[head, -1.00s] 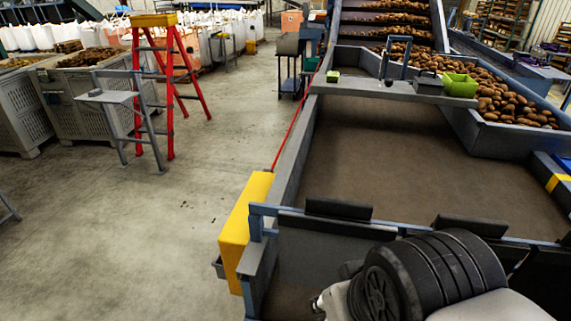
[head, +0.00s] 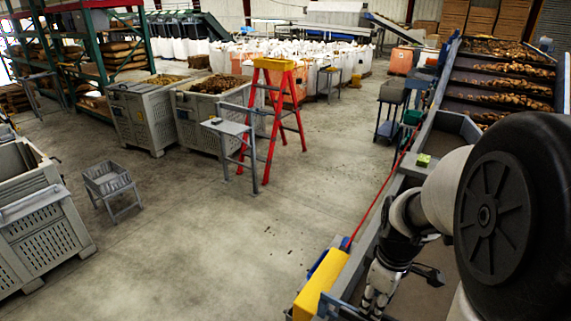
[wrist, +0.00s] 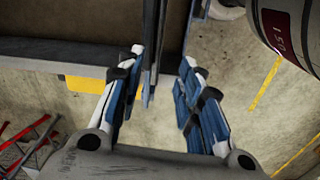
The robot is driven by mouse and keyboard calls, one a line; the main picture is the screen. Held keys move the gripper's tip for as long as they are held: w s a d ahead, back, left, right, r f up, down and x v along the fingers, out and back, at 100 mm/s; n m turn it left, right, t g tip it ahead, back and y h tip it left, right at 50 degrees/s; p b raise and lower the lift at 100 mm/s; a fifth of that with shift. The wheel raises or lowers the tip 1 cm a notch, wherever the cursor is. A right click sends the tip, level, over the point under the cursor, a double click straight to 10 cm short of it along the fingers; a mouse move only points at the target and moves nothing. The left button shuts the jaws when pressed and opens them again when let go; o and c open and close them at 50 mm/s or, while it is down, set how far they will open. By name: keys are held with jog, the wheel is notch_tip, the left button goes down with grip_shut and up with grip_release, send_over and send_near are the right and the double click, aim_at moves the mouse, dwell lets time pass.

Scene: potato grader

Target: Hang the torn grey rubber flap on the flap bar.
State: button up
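My gripper (head: 376,296) is low over the near end of the grader, beside the yellow cover, in the head view. In the wrist view my gripper (wrist: 162,62) has its two blue-padded fingers apart. A narrow dark grey upright strip with a blue edge (wrist: 154,50) shows between the fingertips. I cannot tell whether it is a flap seen edge-on or part of the grader, or whether the fingers touch it. I cannot make out the torn grey rubber flap for certain. The flap bar is not clearly visible in either current view; my arm covers much of that area.
The yellow cover (head: 322,286) is at the grader's near left corner. A red cord (head: 378,198) runs along its side. A red stepladder (head: 268,125), a grey stand (head: 228,128), a small grey stool (head: 110,184) and grey crates (head: 140,122) stand left. The concrete floor between is clear.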

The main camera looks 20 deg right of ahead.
aim_at(386, 315)
jog(key=d+p, duration=0.1)
jog(key=d+r+n+p, duration=0.1)
jog(key=p, duration=0.1)
jog(key=shift+s+d+r+g, duration=0.15)
jog(key=shift+d+g, duration=0.15)
jog(key=shift+d, duration=0.1)
jog(key=shift+s+d+p, duration=0.1)
jog(key=shift+d+p, duration=0.4)
jog(key=shift+n, duration=0.3)
jog(key=shift+f+b, duration=4)
jog(key=shift+f, duration=1.3)
grip_shut()
jog(key=shift+r, duration=0.1)
jog(key=shift+r, duration=0.1)
